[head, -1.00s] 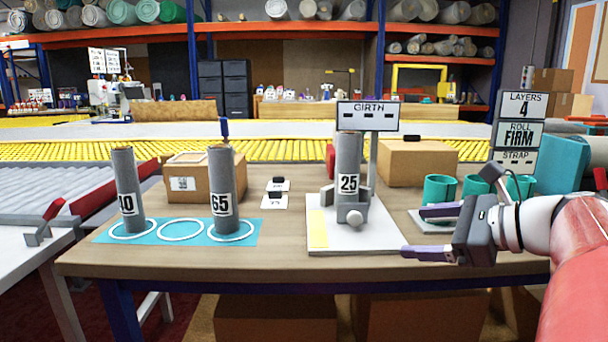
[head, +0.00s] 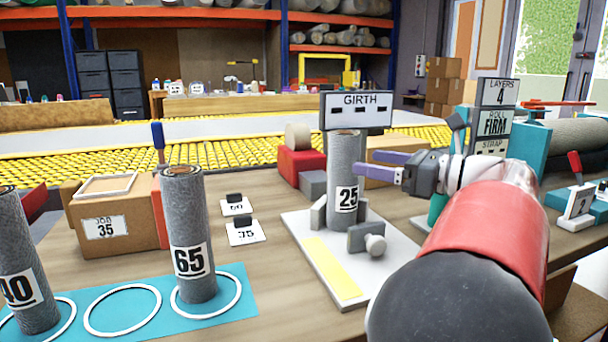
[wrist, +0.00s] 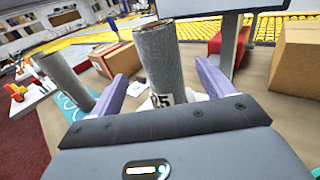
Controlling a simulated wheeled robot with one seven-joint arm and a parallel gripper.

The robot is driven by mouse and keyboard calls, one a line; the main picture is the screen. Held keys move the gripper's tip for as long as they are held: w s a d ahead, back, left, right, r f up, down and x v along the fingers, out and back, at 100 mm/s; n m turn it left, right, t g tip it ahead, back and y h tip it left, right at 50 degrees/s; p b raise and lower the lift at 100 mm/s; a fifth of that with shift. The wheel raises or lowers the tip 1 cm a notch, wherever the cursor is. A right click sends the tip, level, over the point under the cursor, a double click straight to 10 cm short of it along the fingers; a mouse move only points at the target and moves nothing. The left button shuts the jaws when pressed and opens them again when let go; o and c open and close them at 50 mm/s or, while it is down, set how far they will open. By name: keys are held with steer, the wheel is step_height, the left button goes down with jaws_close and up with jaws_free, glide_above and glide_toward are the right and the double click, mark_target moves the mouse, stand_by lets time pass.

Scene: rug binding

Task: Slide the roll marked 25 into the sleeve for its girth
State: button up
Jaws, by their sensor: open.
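The grey roll marked 25 (head: 345,165) stands upright on a white board (head: 305,235), between grey blocks with a knobbed clamp in front. My gripper (head: 370,164) is open and empty at the roll's right side, at mid-height, its purple fingers pointing at it. In the wrist view, the roll (wrist: 162,58) shows between the two spread fingers (wrist: 160,84), and its label is partly hidden by the gripper body. A teal sleeve (head: 437,206) is partly visible behind my arm; the other sleeves are hidden. The GIRTH sign (head: 357,110) behind the roll shows only dark bars.
Rolls marked 65 (head: 187,235) and 40 (head: 24,265) stand in white rings on a teal mat (head: 235,300). A cardboard box (head: 105,225), a red block (head: 297,165) and a LAYERS 4, ROLL FIRM sign (head: 493,122) stand around.

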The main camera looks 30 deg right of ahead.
mark_target(336, 155)
steer(key=x, duration=0.8)
steer(key=shift+w+a, duration=0.1)
steer(key=shift+w, duration=0.25)
steer(key=shift+r, duration=0.1)
steer(key=c, duration=1.2)
